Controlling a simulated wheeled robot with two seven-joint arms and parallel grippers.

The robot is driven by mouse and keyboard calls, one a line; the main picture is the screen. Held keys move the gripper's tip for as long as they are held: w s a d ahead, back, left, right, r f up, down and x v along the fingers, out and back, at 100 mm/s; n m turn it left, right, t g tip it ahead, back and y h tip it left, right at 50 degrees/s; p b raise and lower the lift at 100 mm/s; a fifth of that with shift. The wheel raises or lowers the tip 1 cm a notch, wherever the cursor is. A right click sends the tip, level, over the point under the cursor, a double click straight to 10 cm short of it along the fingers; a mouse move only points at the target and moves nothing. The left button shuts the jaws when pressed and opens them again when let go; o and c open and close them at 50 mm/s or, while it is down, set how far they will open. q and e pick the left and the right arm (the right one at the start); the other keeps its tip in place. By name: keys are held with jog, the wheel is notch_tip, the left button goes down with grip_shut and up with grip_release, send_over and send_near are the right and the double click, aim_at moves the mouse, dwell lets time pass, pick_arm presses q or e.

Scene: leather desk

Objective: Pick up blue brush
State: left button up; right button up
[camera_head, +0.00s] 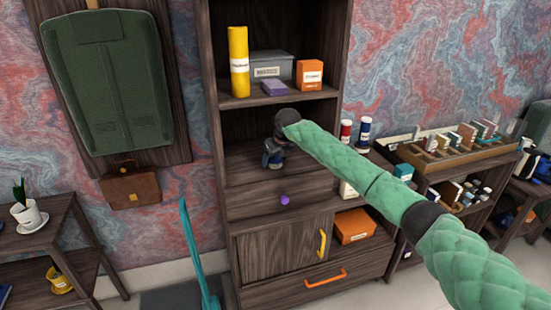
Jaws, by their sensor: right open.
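My right arm, in a quilted green sleeve, reaches in from the lower right to the wooden cabinet. My right gripper (272,161) is small and dark at its end, open, in front of the cabinet's middle ledge. I cannot clearly make out a blue brush; the gripper and wrist hide part of the ledge. A long teal-blue handled tool (196,248) stands upright left of the cabinet, apart from the gripper; I cannot tell whether it is a brush. My left gripper is not in view.
The cabinet's upper shelf holds a yellow tube (239,62), a grey box (271,66), an orange box (309,75) and a purple block (274,88). Red and blue bottles (363,132) stand right of my arm. A purple knob (285,200) and orange handle (325,278) stick out.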

jog(key=shift+a, duration=0.1)
jog(key=shift+c, duration=0.4)
jog(key=c, duration=1.1)
jog(key=shift+r, duration=0.1)
